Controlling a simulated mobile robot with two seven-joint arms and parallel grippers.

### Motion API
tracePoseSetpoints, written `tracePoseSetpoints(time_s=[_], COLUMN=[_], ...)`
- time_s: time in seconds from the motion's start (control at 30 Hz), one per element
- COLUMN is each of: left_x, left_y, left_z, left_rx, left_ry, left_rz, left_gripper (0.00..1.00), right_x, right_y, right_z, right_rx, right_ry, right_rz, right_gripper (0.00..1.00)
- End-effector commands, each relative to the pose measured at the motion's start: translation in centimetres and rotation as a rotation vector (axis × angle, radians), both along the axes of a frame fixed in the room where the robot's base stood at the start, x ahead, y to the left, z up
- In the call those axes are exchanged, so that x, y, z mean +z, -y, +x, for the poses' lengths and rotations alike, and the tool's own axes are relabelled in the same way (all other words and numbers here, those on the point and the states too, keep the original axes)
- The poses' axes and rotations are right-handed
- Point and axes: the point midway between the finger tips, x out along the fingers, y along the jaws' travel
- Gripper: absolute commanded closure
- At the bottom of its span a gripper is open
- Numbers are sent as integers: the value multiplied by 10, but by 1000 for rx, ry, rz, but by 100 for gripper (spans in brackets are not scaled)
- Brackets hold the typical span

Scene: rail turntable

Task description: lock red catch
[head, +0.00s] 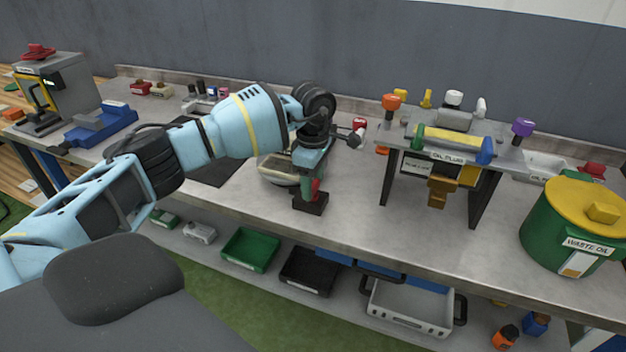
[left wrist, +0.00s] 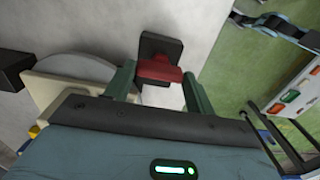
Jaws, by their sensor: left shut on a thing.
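The red catch (head: 315,187) stands on a small black block (head: 310,204) near the front edge of the workbench. In the left wrist view the red catch (left wrist: 160,71) sits between my two green fingers, in front of its black block (left wrist: 163,46). My left gripper (head: 313,180) reaches down from above and is shut on the catch. In the left wrist view the left gripper (left wrist: 159,82) has one finger on each side of it. The gripper partly hides the catch in the head view. My right gripper is not in view.
A round pale turntable part (head: 277,170) lies just left of the gripper, partly hidden by my arm. The oil plug stand (head: 433,160) is to the right, and a green waste oil drum (head: 566,225) at far right. Bench between catch and stand is clear.

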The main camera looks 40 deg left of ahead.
Motion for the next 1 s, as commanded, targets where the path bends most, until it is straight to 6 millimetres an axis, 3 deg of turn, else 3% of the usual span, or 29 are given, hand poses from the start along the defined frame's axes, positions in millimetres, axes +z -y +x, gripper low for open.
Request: tracePoseSetpoints(time_s=[0.13, 0.17, 0.3, 0.67, 1.0], left_x=[0, 0, 0, 4, 54], left_y=[0, 0, 0, 0, 0], left_z=[0, 0, 0, 0, 1], left_rx=[0, 1, 1, 1, 1], left_ry=[1, 1, 1, 1, 3], left_rz=[-1, -1, -1, -1, 0], left_gripper=[68, 43, 25, 24, 24], right_x=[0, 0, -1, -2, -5], right_y=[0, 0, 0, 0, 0], right_z=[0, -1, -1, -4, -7], right_rx=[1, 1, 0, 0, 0], right_ry=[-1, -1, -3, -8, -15], right_rz=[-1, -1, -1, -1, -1], right_gripper=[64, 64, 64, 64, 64])
